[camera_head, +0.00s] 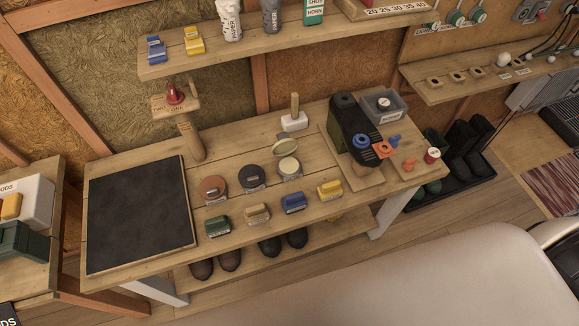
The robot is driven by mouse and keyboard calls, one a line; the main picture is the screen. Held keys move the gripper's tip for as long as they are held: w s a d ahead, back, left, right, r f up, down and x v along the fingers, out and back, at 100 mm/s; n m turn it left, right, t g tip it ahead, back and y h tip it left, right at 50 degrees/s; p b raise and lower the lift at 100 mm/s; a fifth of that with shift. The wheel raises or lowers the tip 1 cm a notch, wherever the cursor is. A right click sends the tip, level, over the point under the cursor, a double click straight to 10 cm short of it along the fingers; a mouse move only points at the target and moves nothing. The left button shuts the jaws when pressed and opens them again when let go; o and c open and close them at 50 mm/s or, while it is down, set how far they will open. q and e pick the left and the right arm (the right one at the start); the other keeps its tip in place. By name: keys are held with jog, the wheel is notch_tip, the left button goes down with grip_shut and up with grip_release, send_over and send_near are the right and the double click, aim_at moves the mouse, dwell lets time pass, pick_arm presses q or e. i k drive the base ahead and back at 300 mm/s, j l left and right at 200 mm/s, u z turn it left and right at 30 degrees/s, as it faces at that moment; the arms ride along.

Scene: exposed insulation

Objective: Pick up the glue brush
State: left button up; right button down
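What looks like the glue brush shows as an upright wooden handle (295,104) at the back middle of the workbench (240,152). It rises from a small white block or pot (294,121). Its lower end is hidden, so I cannot tell whether bristles sit inside. Neither of my grippers shows in the head view, and nothing is seen touching the handle.
Round tins (251,177) and several coloured brushes (293,203) stand in front of the handle. A dark shoe on a stand (355,135) and a grey bin (384,105) are to its right. A black mat (138,215) covers the left end. A shelf (280,45) runs above.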

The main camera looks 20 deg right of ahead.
aim_at(327, 192)
jog(key=i+l+z, duration=0.1)
jog(key=z, duration=0.8)
